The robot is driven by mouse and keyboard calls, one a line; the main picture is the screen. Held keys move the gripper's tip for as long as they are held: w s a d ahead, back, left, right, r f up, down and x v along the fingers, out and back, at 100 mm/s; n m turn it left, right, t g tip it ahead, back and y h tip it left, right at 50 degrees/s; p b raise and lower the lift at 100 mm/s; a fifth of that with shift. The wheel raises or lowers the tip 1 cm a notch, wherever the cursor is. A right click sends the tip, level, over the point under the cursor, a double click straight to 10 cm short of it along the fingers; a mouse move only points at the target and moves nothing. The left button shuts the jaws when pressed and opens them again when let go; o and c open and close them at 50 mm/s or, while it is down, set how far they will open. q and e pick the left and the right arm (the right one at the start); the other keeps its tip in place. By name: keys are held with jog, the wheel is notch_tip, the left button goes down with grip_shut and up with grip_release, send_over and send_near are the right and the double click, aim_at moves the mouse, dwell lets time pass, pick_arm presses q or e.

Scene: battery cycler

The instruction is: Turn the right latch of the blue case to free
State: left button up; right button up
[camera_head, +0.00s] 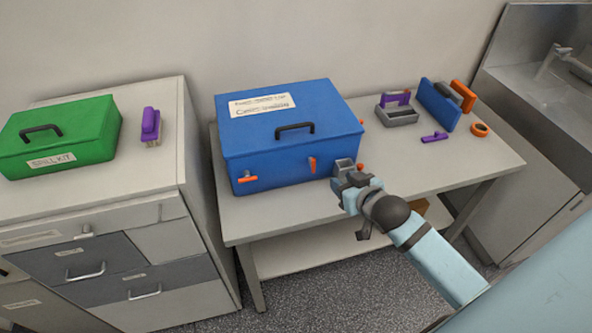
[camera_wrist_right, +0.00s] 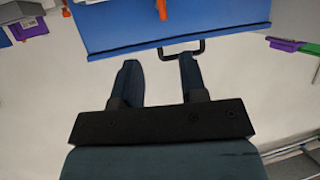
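The blue case (camera_head: 275,130) stands closed on the table. In the head view, its right latch (camera_head: 312,165), an orange tab, points up and down on the front, and its left latch (camera_head: 247,179) lies sideways. My right gripper (camera_head: 352,189) is at the case's front right corner, to the right of the right latch and apart from it. In the right wrist view the gripper (camera_wrist_right: 158,62) is open, with nothing between its fingers. That view seems upside down, with the right latch (camera_wrist_right: 162,9) at the top edge and the case handle (camera_wrist_right: 182,47) below. My left gripper is not in view.
A small grey object (camera_head: 343,166) with orange beside it is by my right gripper. Right of the case are a grey tray (camera_head: 398,117), a blue panel (camera_head: 438,105) and an orange ring (camera_head: 480,130). The table's front is clear. A green case (camera_head: 60,135) stands on the left cabinet.

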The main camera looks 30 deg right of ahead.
aim_at(315, 163)
jog(key=x, duration=1.4)
jog(key=shift+w+a+r, duration=0.1)
jog(key=shift+a+r, duration=0.1)
grip_shut()
